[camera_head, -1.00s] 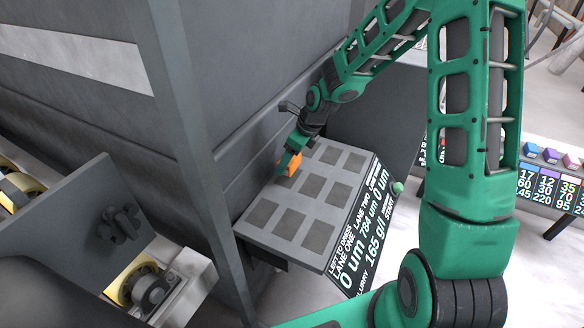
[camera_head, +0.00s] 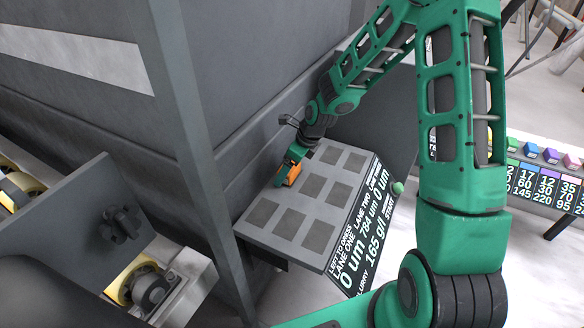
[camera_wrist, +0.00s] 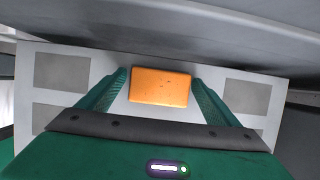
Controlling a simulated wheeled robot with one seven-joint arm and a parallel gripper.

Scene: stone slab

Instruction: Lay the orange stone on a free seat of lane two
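The orange stone (camera_head: 289,172) is between the fingers of my gripper (camera_head: 291,164), over the back part of the grey slab (camera_head: 278,241), beside the wall. Front-edge lettering reads lane one at left and lane two further right.
A dark wall (camera_head: 235,110) rises close behind the slab. A green knob (camera_head: 398,187) sits at the slab's right end. A rack with coloured blocks (camera_head: 551,155) and number panels stands at the right. Several seats toward the slab's front are bare.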

